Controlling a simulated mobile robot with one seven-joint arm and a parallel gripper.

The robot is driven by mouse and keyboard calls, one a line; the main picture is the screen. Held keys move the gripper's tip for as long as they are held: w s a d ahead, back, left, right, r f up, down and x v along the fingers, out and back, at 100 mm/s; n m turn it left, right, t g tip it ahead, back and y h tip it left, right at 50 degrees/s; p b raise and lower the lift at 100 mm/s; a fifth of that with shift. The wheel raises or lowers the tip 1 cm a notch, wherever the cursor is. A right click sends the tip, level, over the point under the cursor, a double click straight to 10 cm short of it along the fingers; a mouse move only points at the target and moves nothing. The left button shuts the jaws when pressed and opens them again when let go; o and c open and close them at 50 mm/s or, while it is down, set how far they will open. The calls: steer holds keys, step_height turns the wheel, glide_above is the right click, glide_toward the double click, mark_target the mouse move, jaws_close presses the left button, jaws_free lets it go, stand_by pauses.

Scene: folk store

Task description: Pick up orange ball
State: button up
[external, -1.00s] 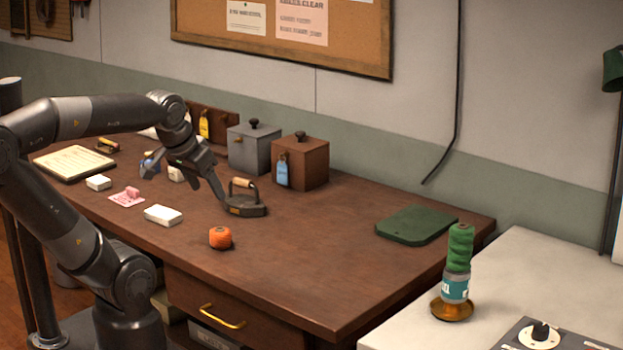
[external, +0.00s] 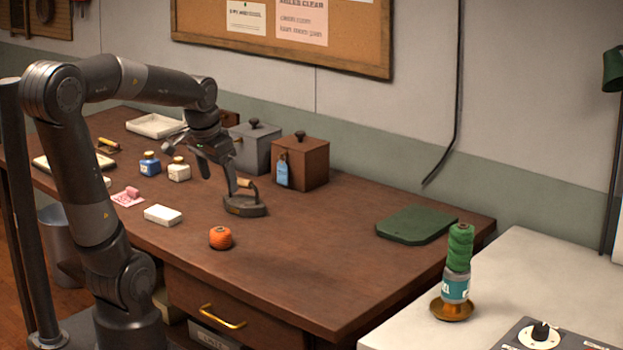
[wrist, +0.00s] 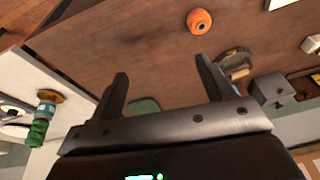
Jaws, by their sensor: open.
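The orange ball (external: 220,237) looks like a small ball of thread. It rests on the brown table near its front edge, right of a white block. In the wrist view the orange ball (wrist: 199,21) is at the top, beyond the fingertips and apart from them. My gripper (external: 204,172) is above the table, behind and a little left of the ball, near the small iron. In the wrist view my gripper (wrist: 160,82) has its two fingers wide apart with nothing between them.
A small iron (external: 245,205) with a wooden handle stands behind the ball. A white block (external: 163,215) lies to its left. Grey (external: 254,148) and brown (external: 301,162) boxes stand at the back. A green board (external: 415,224) lies at right. The table right of the ball is clear.

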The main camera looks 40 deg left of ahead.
steer(key=w+a+f+g, duration=0.3)
steer(key=w+a+f, duration=0.6)
steer(key=a, duration=0.1)
glide_above(221, 229)
step_height(221, 229, down, 5)
steer(key=shift+m, duration=0.4)
step_height(221, 229, down, 6)
steer(key=shift+s+d+r, duration=0.1)
steer(key=shift+s+d, duration=0.05)
steer(key=c, duration=1)
